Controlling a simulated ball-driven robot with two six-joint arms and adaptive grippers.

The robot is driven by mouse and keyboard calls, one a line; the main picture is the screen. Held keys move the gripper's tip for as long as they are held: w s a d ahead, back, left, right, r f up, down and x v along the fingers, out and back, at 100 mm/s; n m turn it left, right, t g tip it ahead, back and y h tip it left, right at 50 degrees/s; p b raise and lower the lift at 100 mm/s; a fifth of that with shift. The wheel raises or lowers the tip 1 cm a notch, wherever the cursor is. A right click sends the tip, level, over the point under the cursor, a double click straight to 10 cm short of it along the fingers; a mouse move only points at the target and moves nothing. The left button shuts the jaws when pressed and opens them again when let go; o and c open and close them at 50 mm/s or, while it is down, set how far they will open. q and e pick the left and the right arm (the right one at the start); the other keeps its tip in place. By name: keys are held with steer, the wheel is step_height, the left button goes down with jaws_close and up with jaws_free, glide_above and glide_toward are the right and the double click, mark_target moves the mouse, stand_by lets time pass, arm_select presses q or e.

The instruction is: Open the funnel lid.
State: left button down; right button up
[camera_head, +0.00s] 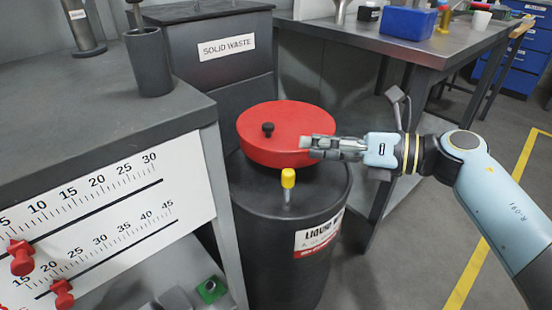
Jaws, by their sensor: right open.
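A yellow-capped peg (288,178) stands on the drum's top in front of the lid. My right gripper (310,147) comes in from the right. Its fingertips are at the lid's right front edge; I cannot tell whether they touch it. The fingers hold nothing that I can see. My left gripper is not in view.
A grey bench with a scale panel (110,205) and red sliders stands close on the left, with a dark cup (149,62) on it. A solid waste bin (222,70) stands behind the drum. A metal table (400,45) with a blue box (408,22) is behind my right arm.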

mark_target(269, 125)
arm_select(q)
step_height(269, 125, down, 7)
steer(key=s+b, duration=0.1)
steer(key=b, duration=0.6)
arm_select(e)
steer(key=w+r+n+h, duration=0.2)
steer(key=w+n, duration=0.4)
steer(key=n, duration=0.1)
steer(key=shift+g, duration=0.4)
steer(key=b+x, duration=0.1)
steer(key=x, duration=0.3)
steer(key=b+x, duration=0.2)
steer(key=x, duration=0.2)
steer(key=shift+w+d+f, duration=0.1)
steer(key=shift+d+f, duration=0.15)
steer(key=shift+f, duration=0.1)
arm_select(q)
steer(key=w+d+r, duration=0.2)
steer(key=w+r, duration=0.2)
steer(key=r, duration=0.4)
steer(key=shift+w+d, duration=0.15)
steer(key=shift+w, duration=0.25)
arm_select(e)
steer(key=shift+w+a+f+h, duration=0.15)
steer(key=shift+w+a+h, duration=0.2)
steer(key=shift+a, duration=0.25)
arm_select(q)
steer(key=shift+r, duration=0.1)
arm_select(e)
jaws_close()
